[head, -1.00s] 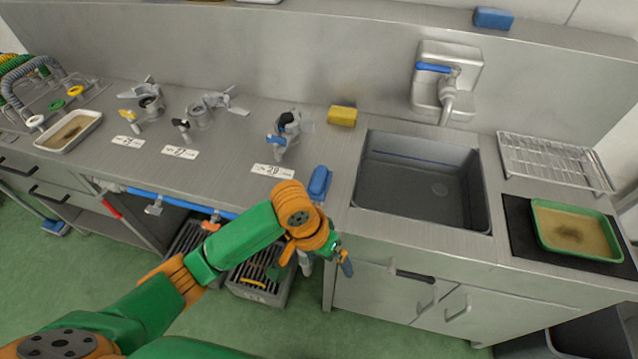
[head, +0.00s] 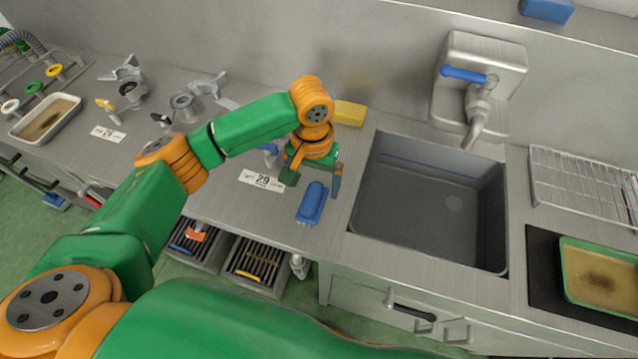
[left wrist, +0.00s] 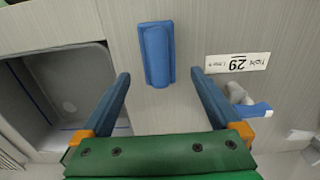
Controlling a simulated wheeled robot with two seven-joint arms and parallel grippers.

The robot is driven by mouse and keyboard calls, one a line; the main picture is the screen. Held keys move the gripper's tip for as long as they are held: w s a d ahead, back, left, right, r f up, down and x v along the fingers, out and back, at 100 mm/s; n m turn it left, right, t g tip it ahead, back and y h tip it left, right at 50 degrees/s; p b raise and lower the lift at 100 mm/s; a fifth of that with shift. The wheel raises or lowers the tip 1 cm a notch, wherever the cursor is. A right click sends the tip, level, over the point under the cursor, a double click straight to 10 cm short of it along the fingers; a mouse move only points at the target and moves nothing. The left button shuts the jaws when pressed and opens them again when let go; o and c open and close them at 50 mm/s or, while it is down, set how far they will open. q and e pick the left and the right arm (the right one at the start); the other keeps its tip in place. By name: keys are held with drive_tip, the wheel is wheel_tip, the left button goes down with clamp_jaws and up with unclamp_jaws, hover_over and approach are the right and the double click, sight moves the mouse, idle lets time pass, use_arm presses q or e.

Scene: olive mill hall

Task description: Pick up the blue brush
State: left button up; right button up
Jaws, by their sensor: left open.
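The blue brush (head: 312,203) lies on the steel counter, left of the sink and near the front edge. In the left wrist view the brush (left wrist: 157,55) shows whole, lying lengthwise ahead of the jaws. My left gripper (head: 314,178) points down over the counter, just behind the brush in the head view. In the left wrist view this gripper (left wrist: 160,75) has its two blue fingers wide apart with nothing between them; the brush lies just beyond the fingertips, roughly centred. My right gripper is not in view.
The sink (head: 430,205) is right of the brush. A yellow block (head: 349,113) lies behind my gripper. A label reading 29 (head: 262,180) is to the left. A blue block (head: 546,10) sits on the upper ledge. A green tray (head: 598,275) stands far right.

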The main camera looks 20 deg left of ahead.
sight(312, 196)
use_arm(q)
drive_tip(key=shift+s+f+p, duration=0.5)
drive_tip(key=shift+s+f, duration=0.3)
drive_tip(key=shift+f, duration=0.35)
wheel_tip(312, 196, down, 3)
drive_tip(key=shift+s+r, duration=0.1)
drive_tip(key=shift+s, duration=0.05)
drive_tip(key=shift+w+f, duration=0.2)
drive_tip(key=shift+f, duration=0.1)
drive_tip(key=shift+w, duration=0.2)
drive_tip(key=shift+c, duration=0.4)
drive_tip(key=shift+s, duration=0.2)
drive_tip(key=c, duration=1.4)
drive_tip(key=shift+w, duration=0.1)
drive_tip(key=shift+c, duration=0.2)
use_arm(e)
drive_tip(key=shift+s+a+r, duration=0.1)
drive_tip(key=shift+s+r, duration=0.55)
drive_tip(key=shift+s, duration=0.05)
